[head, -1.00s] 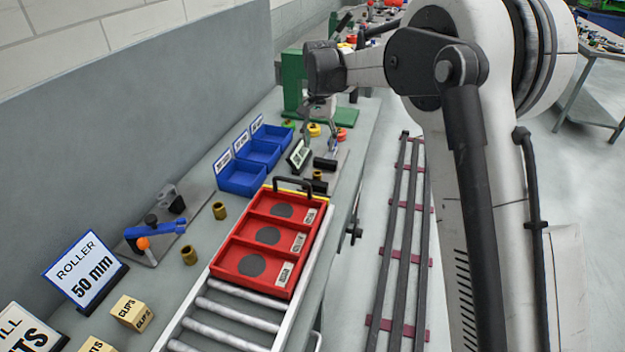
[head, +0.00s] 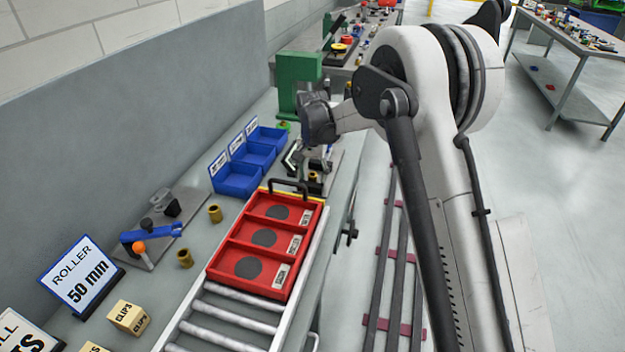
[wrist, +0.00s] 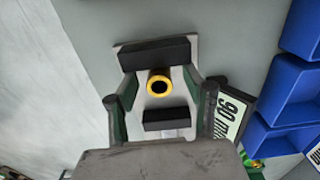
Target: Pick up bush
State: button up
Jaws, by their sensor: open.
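A brass-yellow bush (wrist: 159,86) with a dark bore stands on a pale plate between two black blocks, seen end-on in the wrist view. In the head view this bush (head: 314,176) is partly hidden by my gripper. My gripper (head: 308,160) is above the plate at the far end of the red tray. In the wrist view my gripper (wrist: 160,80) is open, with one finger to the left and one to the right of the bush. Nothing is held. Whether the fingers touch the bush cannot be told.
A red three-compartment tray (head: 235,240) with a black handle sits on the roller conveyor. Blue bins (head: 238,180) stand left of my gripper, and a green stand (head: 300,85) behind it. Two more brass bushes (head: 215,213) stand on the bench. A 90 mm sign (wrist: 234,108) is close by the right finger.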

jog(key=shift+f, duration=0.7)
grip_shut()
